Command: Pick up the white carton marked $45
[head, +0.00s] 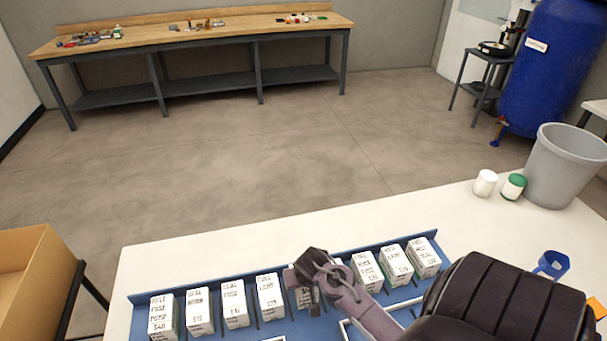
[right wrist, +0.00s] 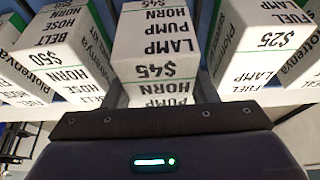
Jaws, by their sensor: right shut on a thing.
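The white carton marked $45 (right wrist: 155,42) is in the middle of the right wrist view, its printed face reading HORN, PUMP, LAMP. My right gripper (head: 320,272) is shut on this carton, and the gripper body fills the bottom of the wrist view. In the head view the carton (head: 304,298) shows only partly behind the gripper, in the row of cartons. I cannot tell whether it is clear of the blue rack (head: 245,283). My left gripper is not in view.
Similar white cartons stand close on both sides, including one marked $50 (right wrist: 50,55) and one marked $25 (right wrist: 270,45). Thin dividers separate them.

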